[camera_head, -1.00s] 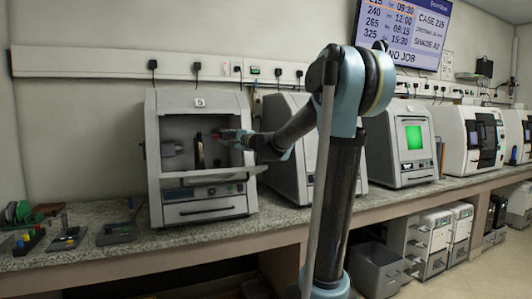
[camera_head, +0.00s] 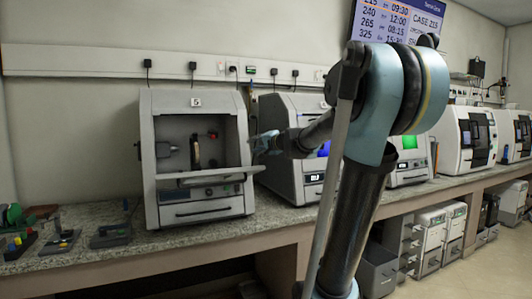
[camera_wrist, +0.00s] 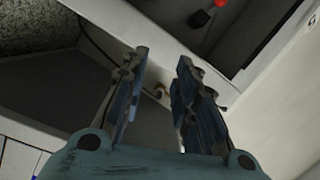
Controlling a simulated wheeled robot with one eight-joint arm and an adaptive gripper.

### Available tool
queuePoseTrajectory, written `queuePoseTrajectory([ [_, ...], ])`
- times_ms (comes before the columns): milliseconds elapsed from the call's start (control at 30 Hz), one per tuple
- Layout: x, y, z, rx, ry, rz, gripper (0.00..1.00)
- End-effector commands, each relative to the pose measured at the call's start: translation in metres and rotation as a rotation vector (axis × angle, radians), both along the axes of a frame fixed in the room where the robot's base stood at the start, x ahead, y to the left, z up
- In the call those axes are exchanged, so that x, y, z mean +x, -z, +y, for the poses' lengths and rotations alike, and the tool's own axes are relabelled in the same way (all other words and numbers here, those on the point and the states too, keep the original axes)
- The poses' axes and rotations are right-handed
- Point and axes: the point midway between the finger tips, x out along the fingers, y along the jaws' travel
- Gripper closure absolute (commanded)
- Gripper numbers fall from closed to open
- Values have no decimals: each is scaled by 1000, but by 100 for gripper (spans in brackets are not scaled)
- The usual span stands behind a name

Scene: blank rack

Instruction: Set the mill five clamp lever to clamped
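Mill five (camera_head: 165,205), the grey machine labelled 5, stands on the bench with its front open. Inside are a dark upright disc (camera_head: 195,152) and, to its right, a small lever with a red end (camera_head: 212,134). In the wrist view the red end (camera_wrist: 220,3) shows at the top edge beside a dark knob (camera_wrist: 198,18). I cannot tell whether the lever stands at clamped. My gripper (camera_head: 258,143) is outside the mill, at its right front edge. In the wrist view its two fingers (camera_wrist: 163,62) are apart, with nothing between them.
A similar machine (camera_head: 290,170) stands close on the right, partly behind my arm. The mill's lowered door or shelf (camera_head: 210,174) juts out at the front. Small holders and tools (camera_head: 60,238) lie on the bench at left. The floor in front shows little clutter.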

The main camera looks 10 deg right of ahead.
Motion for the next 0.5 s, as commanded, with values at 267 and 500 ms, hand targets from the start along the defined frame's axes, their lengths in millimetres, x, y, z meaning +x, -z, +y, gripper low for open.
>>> queuePoseTrajectory([
  [267, -20, 15, -13, -163, -5, -18, 73],
  [500, -24, 18, -16, -203, -9, -21, 73],
])
